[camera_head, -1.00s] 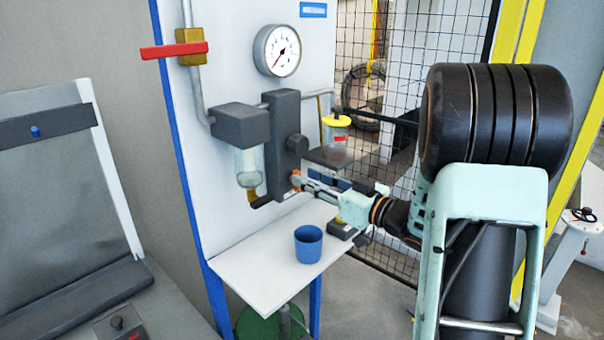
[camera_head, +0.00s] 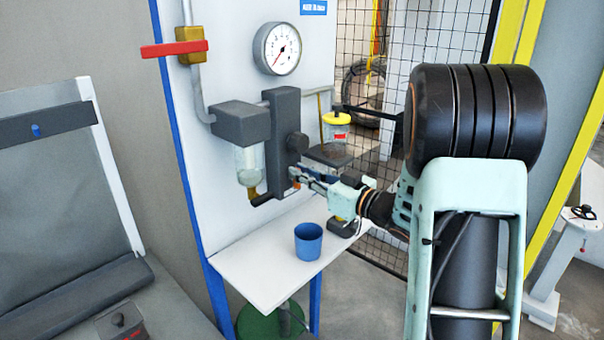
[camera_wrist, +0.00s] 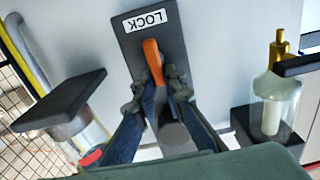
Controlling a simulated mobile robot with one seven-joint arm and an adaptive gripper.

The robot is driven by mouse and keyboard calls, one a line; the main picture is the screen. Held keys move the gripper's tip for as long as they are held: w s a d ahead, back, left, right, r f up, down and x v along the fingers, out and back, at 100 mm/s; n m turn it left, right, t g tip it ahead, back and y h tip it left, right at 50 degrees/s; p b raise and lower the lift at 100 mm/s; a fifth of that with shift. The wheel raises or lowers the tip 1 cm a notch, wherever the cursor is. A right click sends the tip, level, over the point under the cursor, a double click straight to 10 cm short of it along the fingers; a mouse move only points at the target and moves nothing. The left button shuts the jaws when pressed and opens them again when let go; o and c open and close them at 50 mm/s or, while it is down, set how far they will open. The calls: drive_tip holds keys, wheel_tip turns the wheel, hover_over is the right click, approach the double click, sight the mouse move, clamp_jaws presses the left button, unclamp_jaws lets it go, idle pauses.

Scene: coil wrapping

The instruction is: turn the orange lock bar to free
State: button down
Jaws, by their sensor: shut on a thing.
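The orange lock bar (camera_wrist: 152,58) is on a dark plate (camera_wrist: 176,36) in the wrist view, its visible end pointing at the label LOCK (camera_wrist: 145,20), which appears upside down. The bar leans slightly from the plate's long line. My gripper (camera_wrist: 159,86) is shut on the bar, one finger on each side; the fingers and the grey round part below hide its lower end. In the head view my gripper (camera_head: 298,175) is at the lower right of the dark upright block (camera_head: 286,125); only a speck of orange shows there.
A clear bowl (camera_head: 247,165) hangs left of the block; a yellow-lidded jar (camera_head: 336,132) is to the right. A blue cup (camera_head: 308,242) stands on the white shelf (camera_head: 262,274) below. A red-handled valve (camera_head: 174,49) and a gauge (camera_head: 277,48) are above.

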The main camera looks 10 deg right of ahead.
sight(285, 179)
drive_tip(key=shift+f+b, duration=0.15)
drive_tip(key=shift+b, duration=0.35)
drive_tip(key=n+b, duration=0.2)
drive_tip(key=b, duration=0.1)
drive_tip(key=n+b, duration=0.3)
drive_tip(key=b, duration=0.1)
drive_tip(key=a+f+n+b, duration=0.1)
drive_tip(key=n+b, duration=0.2)
drive_tip(key=b, duration=0.1)
drive_tip(key=shift+s+a, duration=0.1)
drive_tip(key=shift+s, duration=0.3)
drive_tip(key=n+b, duration=0.1)
drive_tip(key=b, duration=0.1)
drive_tip(key=n+b, duration=0.4)
drive_tip(key=shift+s+a+f, duration=0.15)
drive_tip(key=shift+a+f, duration=0.05)
drive_tip(key=shift+f, duration=0.15)
drive_tip(key=n+b, duration=0.3)
drive_tip(key=b, duration=0.1)
drive_tip(key=shift+f+n+b, duration=0.15)
drive_tip(key=shift+n+b, duration=0.75)
drive_tip(key=c, duration=2)
unclamp_jaws()
